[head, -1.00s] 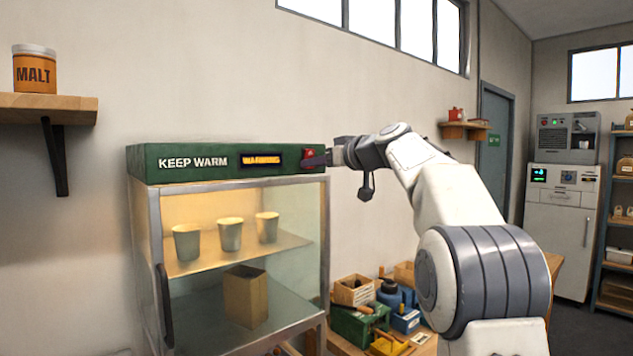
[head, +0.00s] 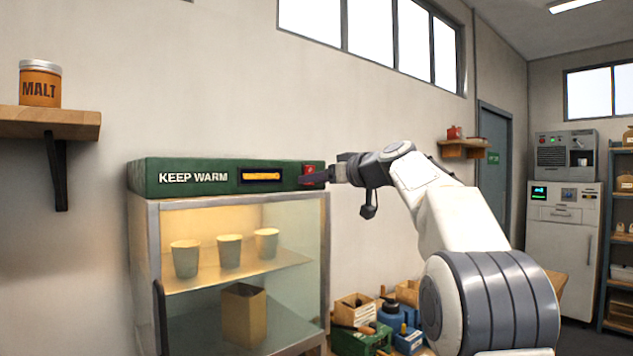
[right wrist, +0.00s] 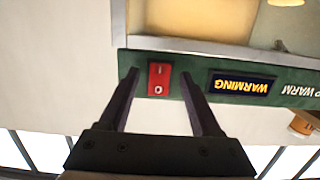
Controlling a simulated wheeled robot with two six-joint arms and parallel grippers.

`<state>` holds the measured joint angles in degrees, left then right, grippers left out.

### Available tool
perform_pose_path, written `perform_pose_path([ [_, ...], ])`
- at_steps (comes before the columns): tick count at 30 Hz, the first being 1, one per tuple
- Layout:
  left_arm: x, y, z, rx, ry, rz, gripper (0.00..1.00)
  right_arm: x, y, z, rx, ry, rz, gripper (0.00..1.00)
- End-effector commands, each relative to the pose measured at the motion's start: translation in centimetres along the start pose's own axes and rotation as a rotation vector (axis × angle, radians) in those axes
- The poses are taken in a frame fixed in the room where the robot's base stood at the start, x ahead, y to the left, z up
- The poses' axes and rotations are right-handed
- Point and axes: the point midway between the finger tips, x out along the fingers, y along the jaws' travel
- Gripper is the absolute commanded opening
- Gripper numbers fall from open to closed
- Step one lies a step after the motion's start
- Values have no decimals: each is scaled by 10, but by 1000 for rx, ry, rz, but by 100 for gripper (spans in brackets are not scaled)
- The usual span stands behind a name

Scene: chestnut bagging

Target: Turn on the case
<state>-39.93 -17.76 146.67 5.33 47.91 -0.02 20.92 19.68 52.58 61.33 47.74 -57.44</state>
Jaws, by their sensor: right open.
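The warming case (head: 240,257) has a green top panel reading KEEP WARM, a lit amber display (head: 261,176) and a red rocker switch (head: 309,171). The case is lit warm inside. My right gripper (head: 316,178) is at the panel's right end, in front of the switch. In the right wrist view its open fingers (right wrist: 160,88) stand either side of the switch, with nothing between them. My left gripper is out of view.
Several pale cups (head: 229,251) stand on the case's inner shelf, with a brown paper bag (head: 243,314) below. A MALT tin (head: 40,84) stands on a wall shelf at left. Boxes and tools (head: 378,326) crowd the surface right of the case.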

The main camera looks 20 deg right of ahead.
Motion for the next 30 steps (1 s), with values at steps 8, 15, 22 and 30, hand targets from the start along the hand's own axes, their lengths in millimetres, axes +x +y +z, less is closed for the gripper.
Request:
perform_pose_path([
  [8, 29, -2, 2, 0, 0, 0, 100, -54, 1, 4, -2, 4, 6, 65],
  [15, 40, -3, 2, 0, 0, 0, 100, -89, 0, 2, -1, 2, 4, 65],
  [22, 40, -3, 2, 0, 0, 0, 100, -98, 0, 0, -1, 2, 1, 65],
  [30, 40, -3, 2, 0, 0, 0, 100, -97, 0, 0, -1, 2, 1, 65],
])
